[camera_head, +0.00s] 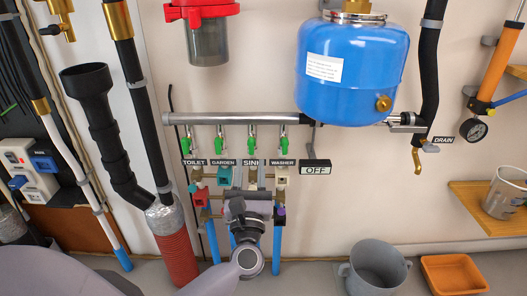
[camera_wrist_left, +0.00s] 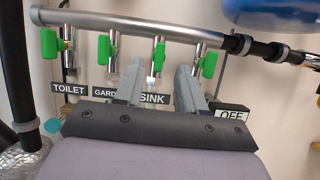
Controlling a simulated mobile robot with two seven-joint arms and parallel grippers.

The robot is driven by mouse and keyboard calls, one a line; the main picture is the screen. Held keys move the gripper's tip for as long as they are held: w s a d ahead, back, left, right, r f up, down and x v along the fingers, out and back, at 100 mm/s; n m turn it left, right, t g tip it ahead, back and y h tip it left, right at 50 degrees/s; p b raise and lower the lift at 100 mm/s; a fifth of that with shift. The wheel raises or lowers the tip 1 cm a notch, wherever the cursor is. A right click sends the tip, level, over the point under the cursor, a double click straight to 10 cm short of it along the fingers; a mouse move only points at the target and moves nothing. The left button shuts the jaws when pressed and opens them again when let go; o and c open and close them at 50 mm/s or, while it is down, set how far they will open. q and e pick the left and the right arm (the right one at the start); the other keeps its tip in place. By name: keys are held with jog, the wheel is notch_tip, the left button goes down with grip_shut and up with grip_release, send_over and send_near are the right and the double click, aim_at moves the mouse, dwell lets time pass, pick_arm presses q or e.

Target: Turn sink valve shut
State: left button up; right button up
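The sink valve (camera_head: 251,145) is the third of the green-handled valves under the grey manifold pipe, above the SINK label (camera_head: 253,162). Its green handle hangs roughly upright, like its neighbours. It also shows in the left wrist view (camera_wrist_left: 159,52). My left gripper (camera_head: 250,182) is below the SINK label, pointing up toward the valve. In the left wrist view my left gripper (camera_wrist_left: 158,80) has its two fingers spread apart with nothing between them. The sink handle is above the gap between the fingertips, apart from them. The fingers partly cover the GARDEN label. My right gripper is not in view.
Green toilet (camera_head: 186,146), garden (camera_head: 218,145) and washer (camera_head: 282,145) valves flank the sink valve closely. An OFF sign (camera_head: 316,168) hangs at right. A blue tank (camera_head: 350,75) is above right. A grey bucket (camera_head: 375,272) and orange tray (camera_head: 453,275) stand below right.

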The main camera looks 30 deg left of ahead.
aim_at(251, 148)
pick_arm(q)
jog(key=shift+w+a+n, duration=0.25)
jog(key=shift+w+n, duration=0.05)
jog(key=shift+w, duration=0.15)
jog(key=x, duration=0.6)
jog(key=shift+w+a+r, duration=0.1)
jog(key=shift+w+a, duration=0.05)
jog(key=shift+w, duration=0.05)
grip_shut()
